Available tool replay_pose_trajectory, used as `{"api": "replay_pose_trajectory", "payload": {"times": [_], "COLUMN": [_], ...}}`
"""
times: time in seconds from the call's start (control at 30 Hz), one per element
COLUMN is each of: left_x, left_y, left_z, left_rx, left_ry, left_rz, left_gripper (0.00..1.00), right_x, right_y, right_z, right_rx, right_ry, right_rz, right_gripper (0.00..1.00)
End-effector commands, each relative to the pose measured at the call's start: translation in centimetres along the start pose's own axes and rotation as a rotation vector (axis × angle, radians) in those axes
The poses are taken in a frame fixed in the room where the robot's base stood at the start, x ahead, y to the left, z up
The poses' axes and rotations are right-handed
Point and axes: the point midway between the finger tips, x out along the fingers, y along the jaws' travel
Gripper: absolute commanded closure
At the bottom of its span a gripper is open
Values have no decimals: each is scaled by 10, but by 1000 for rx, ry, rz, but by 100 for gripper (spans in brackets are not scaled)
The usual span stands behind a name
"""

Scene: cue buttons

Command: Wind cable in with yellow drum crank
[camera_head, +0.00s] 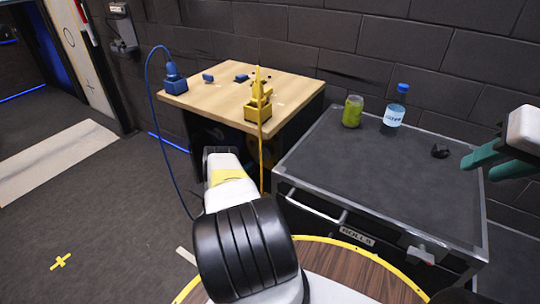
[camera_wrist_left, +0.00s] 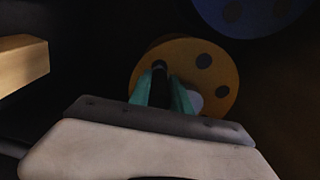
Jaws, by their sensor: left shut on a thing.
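The yellow drum (camera_wrist_left: 181,60), a round disc with dark holes, shows dimly under the table in the left wrist view. My left gripper (camera_wrist_left: 166,92) is in front of it, its green fingers closed around a dark crank handle (camera_wrist_left: 158,68) near the drum's left rim. In the head view my left arm reaches under the table and its fingertips are hidden. The yellow cable (camera_head: 262,155) hangs over the table's front edge from a yellow connector block (camera_head: 258,112). My right gripper (camera_head: 490,165) is at the right edge, its teal fingers apart and empty.
A blue drum (camera_wrist_left: 250,12) is above right of the yellow one. A blue cable (camera_head: 154,110) arcs from a blue connector (camera_head: 173,80) on the wooden table (camera_head: 215,98). A green jar (camera_head: 352,111) and blue-capped bottle (camera_head: 396,106) stand on the dark case (camera_head: 360,165).

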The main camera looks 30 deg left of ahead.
Motion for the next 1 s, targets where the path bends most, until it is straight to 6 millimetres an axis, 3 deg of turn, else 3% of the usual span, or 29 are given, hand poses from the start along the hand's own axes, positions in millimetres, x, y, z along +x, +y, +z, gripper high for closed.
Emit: {"api": "replay_pose_trajectory", "payload": {"times": [0.43,0.47,0.57,0.87,1.0], "left_x": [-1,-1,-1,-1,-12], "left_y": [-5,-5,-5,-3,-2], "left_z": [5,5,5,2,3], "left_rx": [2,2,2,0,-1], "left_ry": [-7,-7,-6,-3,-4], "left_rz": [-7,-8,-7,-4,-2], "left_gripper": [100,74,55,55,55], "right_x": [0,0,0,0,0], "right_y": [0,0,0,0,0], "right_z": [0,0,0,0,0], "right_rx": [0,0,0,0,0], "right_ry": [0,0,0,0,0], "right_rz": [0,0,0,0,0], "right_gripper": [65,65,65,65,65]}}
